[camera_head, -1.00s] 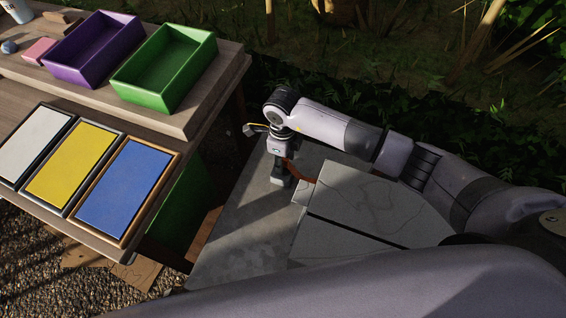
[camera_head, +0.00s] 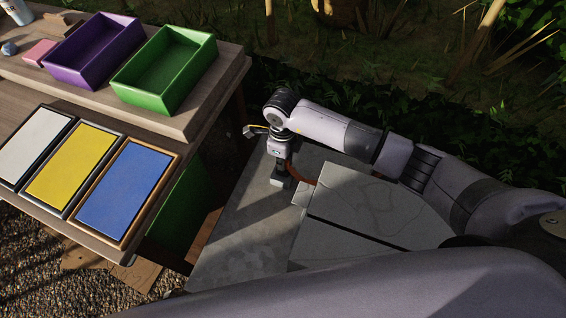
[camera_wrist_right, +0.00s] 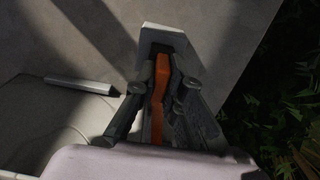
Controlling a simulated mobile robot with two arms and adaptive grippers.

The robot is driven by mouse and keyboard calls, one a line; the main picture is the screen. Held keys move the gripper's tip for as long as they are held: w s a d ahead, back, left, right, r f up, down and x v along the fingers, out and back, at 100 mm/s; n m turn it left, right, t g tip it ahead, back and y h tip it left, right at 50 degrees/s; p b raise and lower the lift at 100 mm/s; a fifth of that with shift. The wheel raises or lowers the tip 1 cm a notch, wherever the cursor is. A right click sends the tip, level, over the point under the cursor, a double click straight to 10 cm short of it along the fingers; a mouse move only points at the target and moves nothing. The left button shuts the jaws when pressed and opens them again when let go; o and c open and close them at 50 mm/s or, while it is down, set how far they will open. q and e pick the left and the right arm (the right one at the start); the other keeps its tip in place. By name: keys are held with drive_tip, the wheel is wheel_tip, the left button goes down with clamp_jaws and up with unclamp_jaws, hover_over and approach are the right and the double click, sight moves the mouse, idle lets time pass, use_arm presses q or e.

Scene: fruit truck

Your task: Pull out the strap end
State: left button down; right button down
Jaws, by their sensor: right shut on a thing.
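The orange strap (camera_head: 303,178) curves from beside the pale slab-like case (camera_head: 375,205) to my right gripper (camera_head: 281,178). In the right wrist view, the strap (camera_wrist_right: 160,90) runs between the fingers of my right gripper (camera_wrist_right: 163,65), which is shut on it. A light grey block-like piece (camera_wrist_right: 170,36) with a dark face is at the fingertips; whether it is fixed to the strap I cannot tell. The strap's far end is hidden there. My left gripper is not in view.
A grey flat surface (camera_head: 235,240) lies under the gripper. On the left, a wooden table carries a green tray (camera_head: 190,85), a purple tray (camera_head: 105,60), and white, yellow and blue (camera_head: 125,188) panels. Dark plants lie behind.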

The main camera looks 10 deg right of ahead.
drive_tip(key=shift+r+p, duration=0.5)
drive_tip(key=shift+r, duration=0.25)
idle(0.7)
drive_tip(key=shift+r+p, duration=2.25)
drive_tip(key=shift+r, duration=0.95)
